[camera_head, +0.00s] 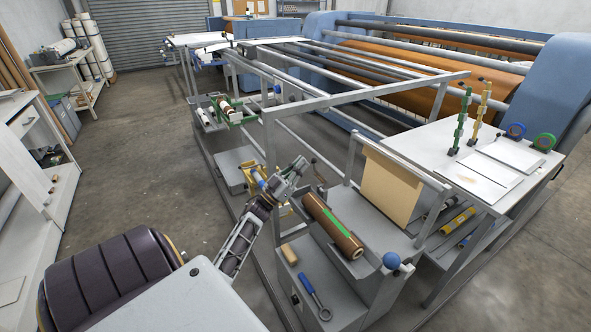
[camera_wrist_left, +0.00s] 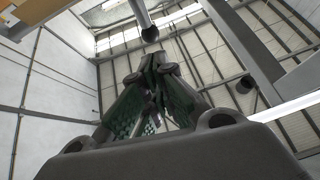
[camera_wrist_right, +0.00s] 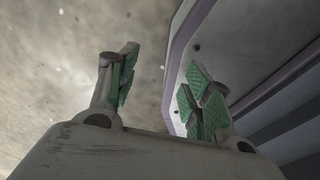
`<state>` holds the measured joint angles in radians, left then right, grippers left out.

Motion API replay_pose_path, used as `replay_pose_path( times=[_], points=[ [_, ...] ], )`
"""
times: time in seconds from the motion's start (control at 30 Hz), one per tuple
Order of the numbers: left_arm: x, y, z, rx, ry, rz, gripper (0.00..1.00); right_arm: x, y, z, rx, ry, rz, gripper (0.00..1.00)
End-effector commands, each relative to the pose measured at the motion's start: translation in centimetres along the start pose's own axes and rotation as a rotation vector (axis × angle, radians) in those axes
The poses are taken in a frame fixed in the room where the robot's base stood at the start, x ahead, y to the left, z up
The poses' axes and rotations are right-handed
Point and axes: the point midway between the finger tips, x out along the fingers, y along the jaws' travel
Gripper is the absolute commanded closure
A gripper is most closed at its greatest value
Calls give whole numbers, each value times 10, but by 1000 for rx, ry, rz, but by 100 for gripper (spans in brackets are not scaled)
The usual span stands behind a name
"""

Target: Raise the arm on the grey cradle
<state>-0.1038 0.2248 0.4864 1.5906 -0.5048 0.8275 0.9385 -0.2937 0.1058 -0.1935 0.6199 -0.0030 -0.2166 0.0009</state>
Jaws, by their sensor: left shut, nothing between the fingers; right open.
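The grey cradle (camera_head: 352,268) stands at the front of the frame and holds a brown roll (camera_head: 318,214) with a green stripe. A blue ball knob (camera_head: 391,261) sits at its near right end. I cannot tell for certain which bar is its arm. My left gripper (camera_head: 301,163) is shut and empty, just beyond the cradle's far left end. In the left wrist view the closed fingers (camera_wrist_left: 155,75) point up toward a grey rod with a dark end (camera_wrist_left: 149,34), apart from it in the picture. My right gripper (camera_wrist_right: 160,85) is open and empty, seen only in its wrist view.
A yellow cradle (camera_head: 256,177) and a green cradle (camera_head: 233,112) stand farther along the frame. A white table (camera_head: 410,140) stands at right. The left aisle floor is clear.

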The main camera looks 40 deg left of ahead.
Motion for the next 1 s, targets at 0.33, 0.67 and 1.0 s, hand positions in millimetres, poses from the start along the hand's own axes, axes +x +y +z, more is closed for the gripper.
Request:
replay_pose_path(
  times=[0.33,0.67,1.0],
  points=[
    [8,0,10,-1,-1,-1,100,9,29,-11,-6,14,30,50],
    [9,0,9,-1,0,-1,100,8,23,-11,-4,14,25,50],
    [11,0,8,0,-10,0,100,4,14,1,-2,-1,14,50]
  ],
)
